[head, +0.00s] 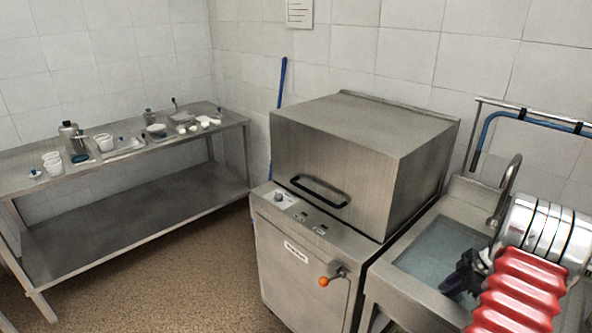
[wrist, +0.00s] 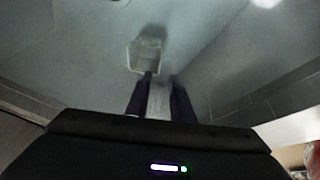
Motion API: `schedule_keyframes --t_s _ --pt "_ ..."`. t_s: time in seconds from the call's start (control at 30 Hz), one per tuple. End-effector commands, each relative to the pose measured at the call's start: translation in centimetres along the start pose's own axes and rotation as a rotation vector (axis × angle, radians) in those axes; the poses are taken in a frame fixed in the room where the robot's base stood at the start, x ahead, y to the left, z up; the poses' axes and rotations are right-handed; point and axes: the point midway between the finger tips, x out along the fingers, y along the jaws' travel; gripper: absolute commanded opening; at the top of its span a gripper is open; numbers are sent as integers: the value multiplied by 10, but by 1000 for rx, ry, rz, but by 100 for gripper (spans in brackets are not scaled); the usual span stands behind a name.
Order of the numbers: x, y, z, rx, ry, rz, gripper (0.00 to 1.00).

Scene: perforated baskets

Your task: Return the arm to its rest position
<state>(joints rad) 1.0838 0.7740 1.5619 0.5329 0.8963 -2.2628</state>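My gripper (head: 464,279) is low over the sink basin at the right of the head view, partly behind my red arm sleeve. In the wrist view its two dark fingers (wrist: 161,82) point into the grey basin and stand apart, with a pale strip between them. I cannot tell what that strip is. A small pale square-framed shape (wrist: 145,57) lies just beyond the fingertips, too blurred to name.
The sink (head: 400,290) has a curved tap (head: 507,185) close to my arm. A boxy steel machine (head: 340,165) stands to its left. A steel table (head: 110,155) with cups and bottles is at far left. The floor (head: 185,275) between is clear.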

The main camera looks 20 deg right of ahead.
Motion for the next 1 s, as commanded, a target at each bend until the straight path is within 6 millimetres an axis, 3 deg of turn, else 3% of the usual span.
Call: schedule_keyframes --t_s 0.17,0.27,0.67,1.0 --pt "-4 1 -7 2 -3 1 21" --pt "-12 2 -23 7 -11 2 21" --pt "-63 -9 -138 76 -64 12 21" --pt "-105 -49 -236 165 -101 41 21"
